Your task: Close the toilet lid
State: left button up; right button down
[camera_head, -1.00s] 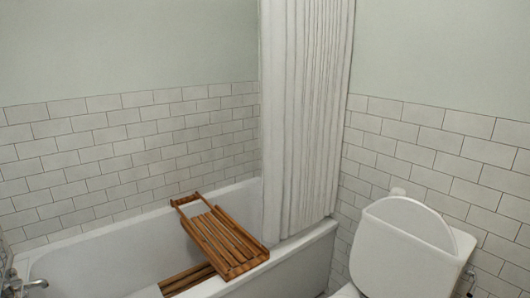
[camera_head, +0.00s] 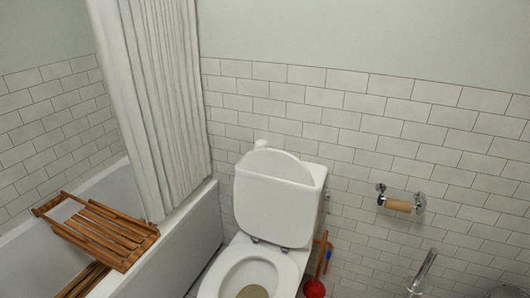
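The white toilet (camera_head: 291,268) stands against the tiled wall, right of the bathtub. Its lid (camera_head: 273,209) is up and leans back against the tank (camera_head: 317,176). The seat (camera_head: 232,271) is down on the bowl, and the bowl opening shows. Neither of my grippers is in the head view.
A bathtub (camera_head: 205,235) with a wooden rack (camera_head: 105,235) across it and a white curtain (camera_head: 150,100) is on the left.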

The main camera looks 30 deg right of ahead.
aim_at(275, 197)
jog(key=l+z, duration=0.25)
jog(key=l, duration=1.05)
